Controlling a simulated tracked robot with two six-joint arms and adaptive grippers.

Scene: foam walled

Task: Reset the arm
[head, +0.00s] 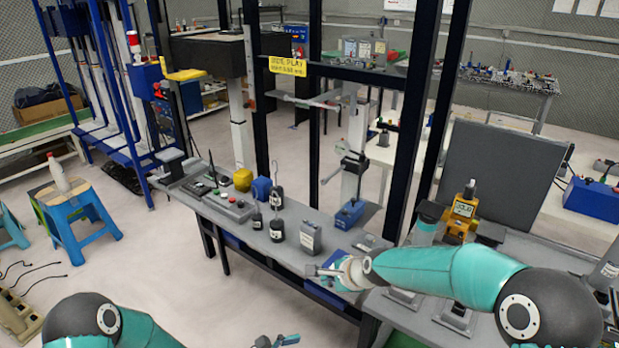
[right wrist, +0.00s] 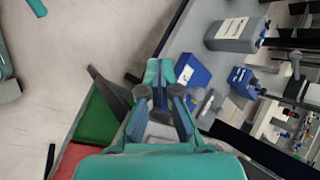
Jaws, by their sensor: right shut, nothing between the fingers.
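My right arm is teal and reaches in from the right in the head view. Its gripper (head: 316,271) is shut and empty, above the front edge of the grey workbench (head: 262,238). In the right wrist view the same gripper (right wrist: 160,72) points away from the camera with its fingers together. My left arm shows at the bottom left of the head view. Only a small part of my left gripper (head: 277,342) shows at the bottom edge, cut off by the frame, so its opening cannot be made out.
Several dark weights (head: 276,197), a grey container (head: 310,237) and a blue-based device (head: 349,214) stand on the bench near the right gripper. A yellow-and-black device (head: 462,213) stands to the right. A blue stool (head: 76,217) is at left; the floor between is open.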

